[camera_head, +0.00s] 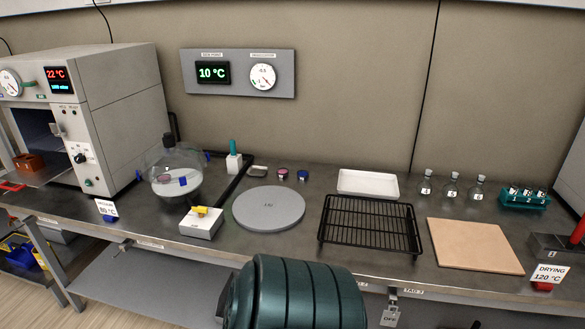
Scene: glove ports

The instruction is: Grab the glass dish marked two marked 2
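No mark 2 is legible on any dish, so I cannot tell which one is the glass dish marked two. Two small round dishes or jars stand at the back of the bench, one with pinkish contents (282,173) and one bluish (303,175). A small pale, low container (258,171) lies left of them. Neither of my grippers is in view.
A grey round plate (268,208), black wire rack (368,225), white tray (368,183) and tan board (474,246) lie along the bench. Several small bottles (451,187) stand at right beside a teal rack (524,197). An open oven (110,110) stands at left.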

